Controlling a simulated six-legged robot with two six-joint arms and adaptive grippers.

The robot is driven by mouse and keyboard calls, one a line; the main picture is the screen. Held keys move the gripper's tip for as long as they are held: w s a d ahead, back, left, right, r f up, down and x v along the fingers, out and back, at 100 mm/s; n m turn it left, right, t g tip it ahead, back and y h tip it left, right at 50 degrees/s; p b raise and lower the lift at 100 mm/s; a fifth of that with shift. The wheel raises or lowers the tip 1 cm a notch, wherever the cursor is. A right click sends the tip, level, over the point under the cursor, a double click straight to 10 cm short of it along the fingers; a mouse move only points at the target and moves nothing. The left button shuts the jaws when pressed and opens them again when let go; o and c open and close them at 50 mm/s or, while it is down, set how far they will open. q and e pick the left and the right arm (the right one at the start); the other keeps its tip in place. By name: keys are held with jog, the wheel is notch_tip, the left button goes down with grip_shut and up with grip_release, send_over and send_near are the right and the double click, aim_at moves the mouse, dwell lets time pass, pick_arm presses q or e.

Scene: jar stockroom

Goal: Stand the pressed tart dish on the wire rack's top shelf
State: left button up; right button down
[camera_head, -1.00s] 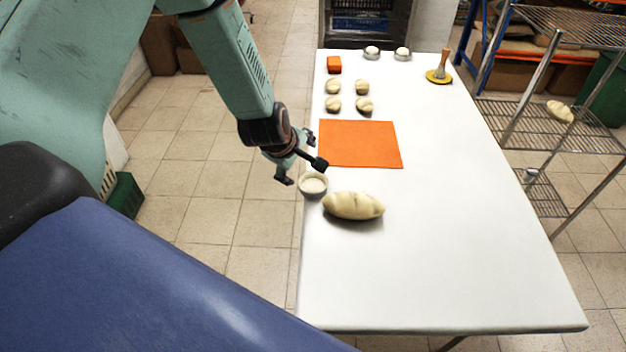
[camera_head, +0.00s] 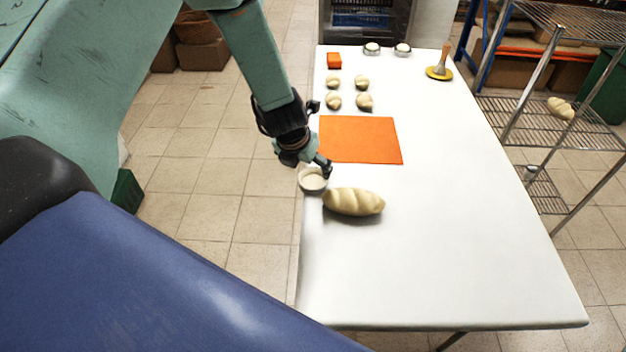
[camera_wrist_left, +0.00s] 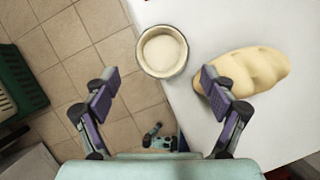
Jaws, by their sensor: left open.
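My left gripper (camera_head: 318,166) is open and empty, close over the dish's far side; contact cannot be told. Its two fingers show spread apart in the left wrist view (camera_wrist_left: 158,88). The wire rack (camera_head: 545,110) stands beyond the table's right side, its top shelf (camera_head: 575,22) partly cut off. My right gripper is out of view.
A scored loaf (camera_head: 354,202) lies just right of the dish. Beyond are an orange mat (camera_head: 360,140), several small dough pieces (camera_head: 362,83), an orange block (camera_head: 334,61), two small dishes (camera_head: 402,50) and a wooden-handled tool (camera_head: 440,68). The table's front right is clear.

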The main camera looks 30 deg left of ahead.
aim_at(313, 182)
pick_arm(q)
jog(key=b+x, duration=0.2)
jog(key=x, duration=0.4)
jog(key=shift+s+d+f, duration=0.1)
jog(key=shift+d+f, duration=0.05)
jog(key=shift+f, duration=0.15)
jog(key=c, duration=1)
jog(key=shift+r, duration=0.1)
jog(key=shift+r, duration=0.1)
